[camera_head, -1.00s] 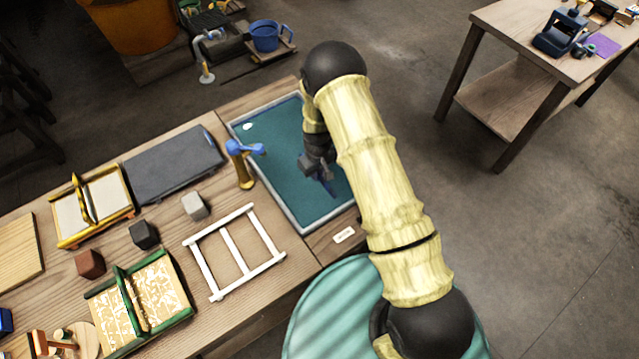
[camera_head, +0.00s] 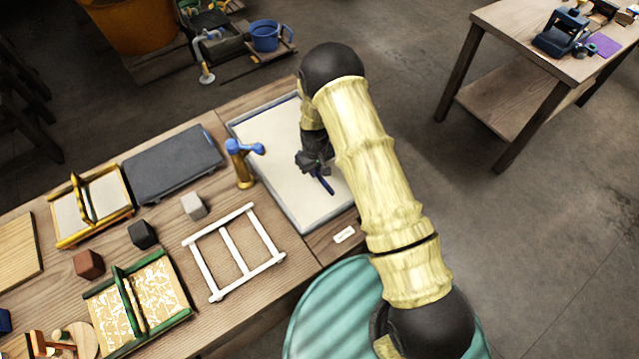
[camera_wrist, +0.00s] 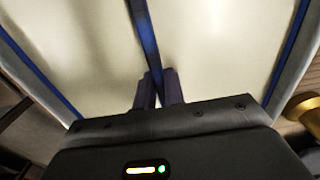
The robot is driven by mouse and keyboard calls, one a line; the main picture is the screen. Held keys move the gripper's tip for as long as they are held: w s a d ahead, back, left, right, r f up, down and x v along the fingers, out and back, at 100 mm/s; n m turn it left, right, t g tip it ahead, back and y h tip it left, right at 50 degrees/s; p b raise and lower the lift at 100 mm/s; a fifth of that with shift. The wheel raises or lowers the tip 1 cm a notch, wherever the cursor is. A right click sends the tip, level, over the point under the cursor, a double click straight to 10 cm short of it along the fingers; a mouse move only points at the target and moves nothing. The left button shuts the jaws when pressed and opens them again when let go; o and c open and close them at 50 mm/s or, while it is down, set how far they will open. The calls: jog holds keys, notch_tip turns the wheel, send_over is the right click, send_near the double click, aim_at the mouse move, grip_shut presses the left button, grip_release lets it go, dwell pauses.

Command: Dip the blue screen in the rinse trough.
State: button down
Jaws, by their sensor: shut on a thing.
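The blue screen has a cream mesh panel (camera_head: 290,150), blue edge rails and a dark blue central bar (camera_wrist: 146,40). In the head view it covers nearly the whole opening of the grey-rimmed rinse trough (camera_head: 287,211). My gripper (camera_head: 321,176) is shut on the central bar, over the middle of the trough. The wrist view shows both fingers pinching the bar, with the cream mesh (camera_wrist: 215,50) on either side. The screen looks about level with the trough rim; its exact height is unclear. My arm hides the trough's right side.
A brass tap with a blue handle (camera_head: 242,165) stands at the trough's left edge. A white frame (camera_head: 232,250), a green-framed screen (camera_head: 165,290), a yellow-framed screen (camera_head: 105,205) and a dark slab (camera_head: 172,163) lie on the bench to the left.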

jog(key=shift+s+d, duration=0.65)
jog(key=shift+s, duration=0.3)
jog(key=shift+w+a+b, duration=0.15)
jog(key=shift+w+a, duration=0.3)
jog(key=shift+w, duration=0.2)
jog(key=shift+w+a+b, duration=0.15)
jog(key=shift+w+a, duration=0.25)
jog(key=shift+w, duration=0.2)
jog(key=shift+s+d+p, duration=0.2)
jog(key=shift+s+d, duration=0.25)
jog(key=shift+s, duration=0.2)
jog(key=shift+s+d+p, duration=0.2)
jog(key=shift+s+d, duration=0.25)
jog(key=shift+s, duration=0.2)
jog(key=shift+r, duration=0.1)
notch_tip(320, 180, up, 11)
jog(key=p, duration=0.6)
jog(key=shift+p, duration=0.4)
